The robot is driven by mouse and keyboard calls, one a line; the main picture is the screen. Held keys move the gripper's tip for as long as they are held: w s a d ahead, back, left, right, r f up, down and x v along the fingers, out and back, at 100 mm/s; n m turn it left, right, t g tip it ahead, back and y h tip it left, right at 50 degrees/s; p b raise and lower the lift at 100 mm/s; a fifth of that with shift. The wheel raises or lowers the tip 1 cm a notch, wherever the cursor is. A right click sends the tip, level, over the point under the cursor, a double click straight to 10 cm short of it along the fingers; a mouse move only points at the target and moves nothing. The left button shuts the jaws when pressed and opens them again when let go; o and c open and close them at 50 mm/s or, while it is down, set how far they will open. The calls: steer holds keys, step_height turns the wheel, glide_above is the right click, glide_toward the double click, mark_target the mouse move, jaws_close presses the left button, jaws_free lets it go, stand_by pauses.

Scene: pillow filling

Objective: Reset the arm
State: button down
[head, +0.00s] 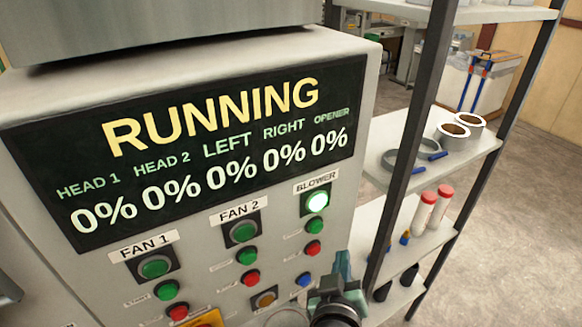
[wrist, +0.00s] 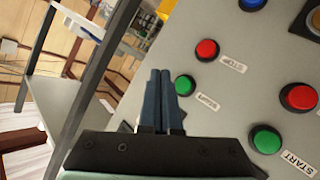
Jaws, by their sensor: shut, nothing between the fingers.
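My gripper (head: 341,266) shows at the bottom of the head view, in front of the lower right part of the control panel (head: 205,290). In the wrist view my gripper (wrist: 159,76) has its two dark fingers together, with nothing between them. The fingertips point at the panel's edge, near a green button (wrist: 184,85) and a red stop button (wrist: 206,50). I cannot tell whether they touch the panel. In the head view the screen (head: 190,150) reads RUNNING with several 0% values.
A shelf rack (head: 470,152) with a dark upright post (head: 415,130) stands just right of the panel, close to my gripper. It holds tape rolls (head: 452,130) and red-capped tubes (head: 428,208). Open floor (head: 535,200) lies farther right.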

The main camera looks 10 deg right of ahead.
steer(key=w+a+r+t+y+b, duration=0.1)
steer(key=a+r+t, duration=0.25)
steer(key=r, duration=0.85)
steer(key=w+a+r+t+y+b, duration=0.1)
steer(key=w+a+r+t, duration=0.2)
steer(key=r, duration=1)
steer(key=s+a+r+t+y, duration=0.1)
steer(key=s+a+r+t, duration=0.1)
steer(key=r, duration=0.5)
steer(key=s+a+r+t+y+b, duration=0.1)
steer(key=s+a+r+t, duration=0.2)
steer(key=s+r, duration=0.4)
steer(key=s+a+r+t+y, duration=0.1)
steer(key=s+a+r+t, duration=0.1)
steer(key=s+a+r, duration=0.2)
step_height(320, 180, up, 3)
steer(key=shift+s+a+f+m+y+b, duration=0.1)
steer(key=shift+s+a+m+y+b, duration=0.25)
steer(key=shift+s, duration=0.3)
